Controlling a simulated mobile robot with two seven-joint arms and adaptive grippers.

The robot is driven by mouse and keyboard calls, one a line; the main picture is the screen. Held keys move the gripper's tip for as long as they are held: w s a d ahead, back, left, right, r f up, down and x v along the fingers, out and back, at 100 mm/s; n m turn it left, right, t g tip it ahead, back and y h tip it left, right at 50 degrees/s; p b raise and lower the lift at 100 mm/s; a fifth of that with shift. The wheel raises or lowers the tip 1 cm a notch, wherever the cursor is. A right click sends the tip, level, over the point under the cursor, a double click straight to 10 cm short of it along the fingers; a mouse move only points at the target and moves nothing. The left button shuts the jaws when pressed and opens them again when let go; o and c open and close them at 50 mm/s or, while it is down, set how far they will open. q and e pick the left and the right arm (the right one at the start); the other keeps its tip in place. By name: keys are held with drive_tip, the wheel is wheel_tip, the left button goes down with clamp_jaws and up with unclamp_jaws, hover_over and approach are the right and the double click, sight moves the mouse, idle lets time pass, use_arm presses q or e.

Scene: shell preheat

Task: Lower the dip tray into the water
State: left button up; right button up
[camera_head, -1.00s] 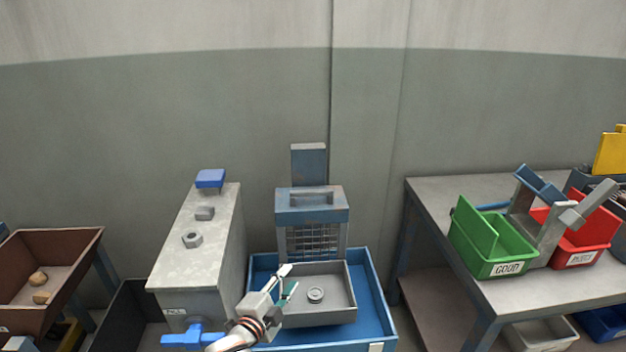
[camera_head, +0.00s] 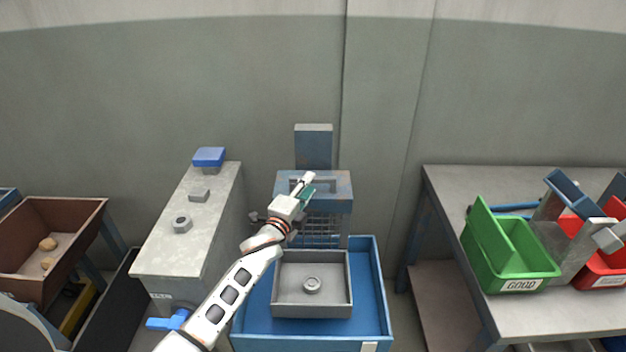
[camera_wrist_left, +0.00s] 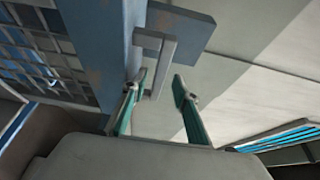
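The dip tray appears to be the wire mesh basket (camera_head: 322,228) under a blue frame with a handle (camera_head: 322,184), standing at the back of a blue tank (camera_head: 377,305). My left gripper (camera_head: 305,185) is in front of the frame at handle height and hides part of it. In the left wrist view, its two fingers (camera_wrist_left: 158,100) are open and apart. A grey handle bar (camera_wrist_left: 163,68) shows just beyond and between the fingertips; I cannot tell whether either touches it. Mesh (camera_wrist_left: 45,50) shows at the left there. No water surface is clear to me. My right gripper is not in view.
A grey basin (camera_head: 345,290) with a round fitting (camera_head: 312,285) sits in the tank. A grey cabinet (camera_head: 180,250) with a blue valve handle (camera_head: 168,322) stands left. A bench (camera_head: 450,190) with green (camera_head: 510,250) and red (camera_head: 600,270) bins stands right.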

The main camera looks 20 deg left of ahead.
sight(313, 182)
use_arm(q)
drive_tip(key=shift+w+d, duration=0.15)
drive_tip(key=shift+w, duration=1.1)
drive_tip(key=shift+w+d, duration=0.1)
drive_tip(key=shift+w, duration=0.5)
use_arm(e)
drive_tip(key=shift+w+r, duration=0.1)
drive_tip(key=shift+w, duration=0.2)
use_arm(q)
clamp_jaws()
drive_tip(key=shift+f, duration=0.1)
